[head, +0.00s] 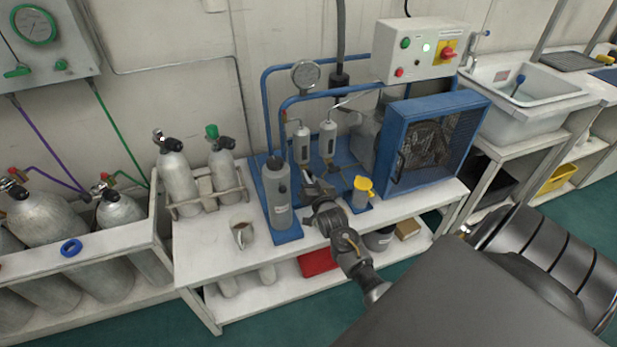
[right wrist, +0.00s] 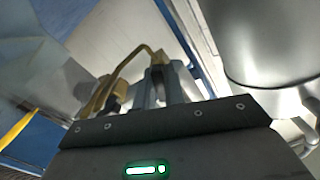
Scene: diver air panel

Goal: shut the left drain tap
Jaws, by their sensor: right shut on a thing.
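Two small grey-white filter cylinders hang from the blue frame, the left one (head: 302,145) and the right one (head: 328,138). The left drain tap is below the left cylinder, mostly hidden by my right gripper (head: 312,184). That gripper is shut on the left drain tap, just right of the tall grey cylinder (head: 279,197). In the right wrist view the fingers (right wrist: 140,88) show near a thin, curved, brass-coloured piece; the tap's exact angle is unclear. My left gripper is not in view.
A yellow-topped container (head: 362,190) stands close right of my right gripper. A blue caged fan unit (head: 432,145) is farther right. A metal mug (head: 242,234) and two racked bottles stand left on the white bench (head: 210,262). A round gauge (head: 305,75) is above.

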